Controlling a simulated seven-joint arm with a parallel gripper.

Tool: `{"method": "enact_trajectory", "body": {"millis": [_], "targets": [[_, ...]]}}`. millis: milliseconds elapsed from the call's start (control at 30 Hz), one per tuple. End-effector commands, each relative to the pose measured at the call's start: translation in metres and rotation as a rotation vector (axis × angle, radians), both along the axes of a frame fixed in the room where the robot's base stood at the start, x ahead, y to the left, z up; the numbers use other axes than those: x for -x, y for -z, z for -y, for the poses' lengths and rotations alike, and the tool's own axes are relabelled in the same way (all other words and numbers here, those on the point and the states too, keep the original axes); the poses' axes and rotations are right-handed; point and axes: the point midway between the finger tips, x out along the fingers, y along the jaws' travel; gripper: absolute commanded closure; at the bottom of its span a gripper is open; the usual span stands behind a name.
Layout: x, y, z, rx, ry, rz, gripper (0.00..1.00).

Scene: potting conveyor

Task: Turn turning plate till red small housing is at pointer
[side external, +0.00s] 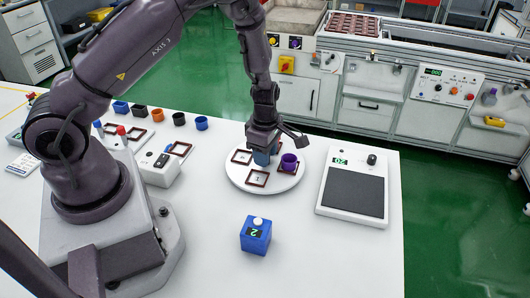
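The turning plate (236,176) is a white round disc on the white table, with several brown square frames on it. A purple cup-shaped housing (289,164) stands in the frame at its right. A blue-grey piece (262,158) shows under my gripper (272,146), near the plate's back middle. My gripper points down over the plate; its fingers are too small and overlapped to show whether they are open or touch that piece. The left frame (241,157) and front frame (257,179) hold no housing. I cannot make out a red small housing or the pointer.
A blue box (255,238) with a white button stands in front of the plate. A scale-like device (355,188) with a dark pad lies right. Several blue, black and orange cups (158,115) line the back left, near a white device (160,168). The front right tabletop is clear.

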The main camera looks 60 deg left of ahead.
Motion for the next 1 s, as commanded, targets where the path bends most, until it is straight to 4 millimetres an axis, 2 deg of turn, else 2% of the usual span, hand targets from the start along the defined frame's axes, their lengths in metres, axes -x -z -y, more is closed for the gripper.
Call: {"method": "enact_trajectory", "body": {"millis": [167, 267, 367, 700, 833, 1000], "targets": [[0.0, 0.0, -0.001, -0.002, -0.001, 0.001, 0.62], [0.0, -0.007, -0.001, -0.003, -0.001, 0.001, 0.62], [-0.001, -0.022, 0.0, -0.003, 0.001, 0.004, 0.62], [-0.001, -0.096, 0.0, -0.001, 0.002, 0.004, 0.62], [0.0, -0.116, 0.0, 0.0, 0.002, 0.004, 0.62], [0.0, -0.128, 0.0, -0.001, 0.001, 0.001, 0.62]]}}
